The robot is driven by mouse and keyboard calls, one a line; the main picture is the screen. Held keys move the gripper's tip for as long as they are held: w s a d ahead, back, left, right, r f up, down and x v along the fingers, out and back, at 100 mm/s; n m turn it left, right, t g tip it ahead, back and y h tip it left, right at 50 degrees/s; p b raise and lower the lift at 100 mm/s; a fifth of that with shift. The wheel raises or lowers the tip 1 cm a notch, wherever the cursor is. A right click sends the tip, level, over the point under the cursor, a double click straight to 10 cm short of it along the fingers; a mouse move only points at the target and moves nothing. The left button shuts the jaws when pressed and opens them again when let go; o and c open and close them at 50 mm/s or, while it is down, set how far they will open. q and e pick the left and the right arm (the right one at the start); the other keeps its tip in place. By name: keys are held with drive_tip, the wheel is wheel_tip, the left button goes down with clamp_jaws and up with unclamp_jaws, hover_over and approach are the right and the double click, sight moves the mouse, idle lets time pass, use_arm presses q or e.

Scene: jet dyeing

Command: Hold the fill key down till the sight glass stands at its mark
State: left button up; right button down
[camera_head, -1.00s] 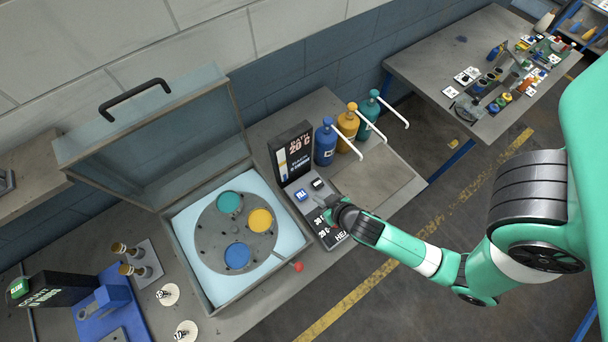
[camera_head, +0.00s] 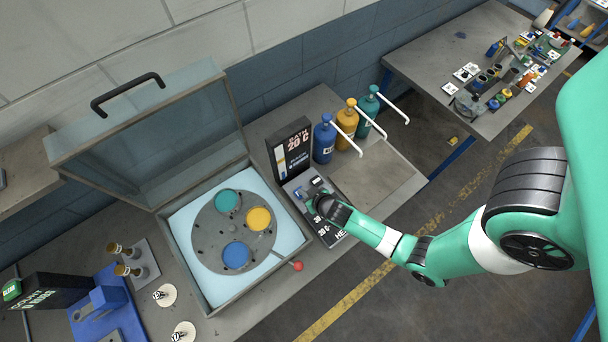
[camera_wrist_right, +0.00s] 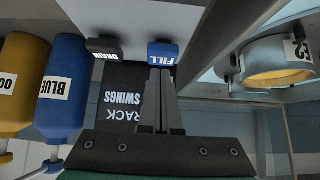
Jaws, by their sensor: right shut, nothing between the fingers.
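The blue FILL key (camera_wrist_right: 163,53) is in the wrist view, with the dark DRAIN key (camera_wrist_right: 104,46) beside it. My right gripper (camera_wrist_right: 159,72) is shut and empty, its fingertips at the near edge of the FILL key. I cannot tell whether they touch or press it. In the head view my right gripper (camera_head: 309,197) is over the control panel and hides part of it. The upright display (camera_head: 291,150) reads BATH 20 C and has a pale vertical strip at its left, perhaps the sight glass; its level is too small to read. My left gripper is not in view.
The open bath (camera_head: 182,225) with three coloured cups stands left of the panel, its glass lid raised. A red-knobbed lever (camera_head: 298,266) sticks out at its front. Blue (camera_head: 324,140), orange (camera_head: 347,127) and teal (camera_head: 368,106) pump bottles stand behind right.

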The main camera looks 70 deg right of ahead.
drive_tip(key=shift+f, duration=0.5)
